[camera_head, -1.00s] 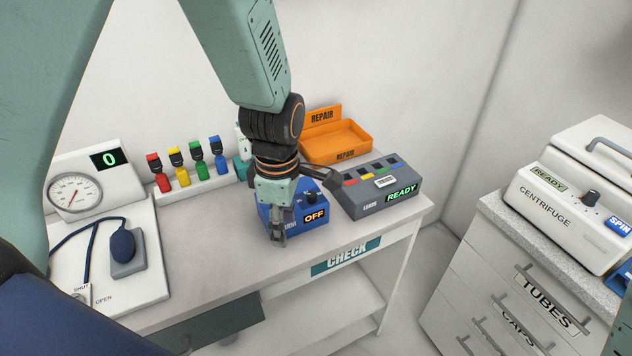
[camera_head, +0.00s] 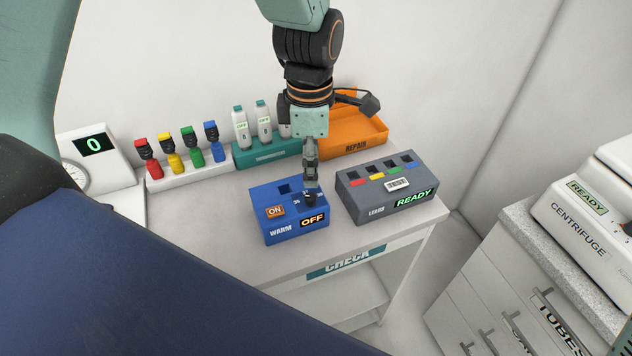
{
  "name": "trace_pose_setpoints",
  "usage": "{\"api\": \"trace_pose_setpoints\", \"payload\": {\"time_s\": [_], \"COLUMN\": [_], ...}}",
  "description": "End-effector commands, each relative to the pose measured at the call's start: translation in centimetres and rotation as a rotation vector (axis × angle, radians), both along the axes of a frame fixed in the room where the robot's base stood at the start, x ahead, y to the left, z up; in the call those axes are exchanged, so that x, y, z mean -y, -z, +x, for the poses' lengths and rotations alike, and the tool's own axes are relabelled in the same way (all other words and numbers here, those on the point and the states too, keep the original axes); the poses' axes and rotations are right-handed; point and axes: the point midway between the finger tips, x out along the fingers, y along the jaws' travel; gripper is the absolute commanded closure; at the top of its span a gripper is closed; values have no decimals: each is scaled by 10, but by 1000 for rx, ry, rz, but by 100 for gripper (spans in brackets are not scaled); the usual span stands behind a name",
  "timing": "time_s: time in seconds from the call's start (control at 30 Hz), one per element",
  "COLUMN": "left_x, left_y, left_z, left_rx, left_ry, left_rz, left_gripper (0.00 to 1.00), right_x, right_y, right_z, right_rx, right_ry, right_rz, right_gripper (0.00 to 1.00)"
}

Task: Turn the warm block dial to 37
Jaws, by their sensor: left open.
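The blue warm block (camera_head: 283,231) stands on the white check table. It has an orange ON switch (camera_head: 275,211), an OFF display (camera_head: 313,220) and a square well in its top. Its dark dial (camera_head: 311,198) is at the right of the top, partly hidden by the gripper, and its setting cannot be read. My left gripper (camera_head: 311,184) points down right above the dial, open, its fingertips at or just over it; whether they touch it I cannot tell. My right gripper is not in view.
A grey LEADS box (camera_head: 355,209) reading READY stands close to the right. Behind are an orange repair tray (camera_head: 367,143), a teal rack (camera_head: 250,156) with white bottles, and a white rack (camera_head: 171,181) with coloured vials. The centrifuge (camera_head: 590,220) sits on the right cabinet.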

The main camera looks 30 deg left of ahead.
Motion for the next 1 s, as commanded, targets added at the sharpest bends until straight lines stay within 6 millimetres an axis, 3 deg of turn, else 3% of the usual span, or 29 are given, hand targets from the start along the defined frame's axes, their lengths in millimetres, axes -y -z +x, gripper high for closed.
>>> {"api": "trace_pose_setpoints", "payload": {"time_s": [0.17,0.6,1.0], "left_x": [0,0,-1], "left_y": [10,71,78], "left_z": [-3,-2,1], "left_rx": [-2,-1,1], "left_ry": [-1,0,-1], "left_rz": [0,0,0], "left_gripper": [55,55,56], "right_x": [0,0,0], "right_y": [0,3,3], "right_z": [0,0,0], "right_rx": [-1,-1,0], "right_ry": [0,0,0], "right_rz": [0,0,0], "right_gripper": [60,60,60]}}
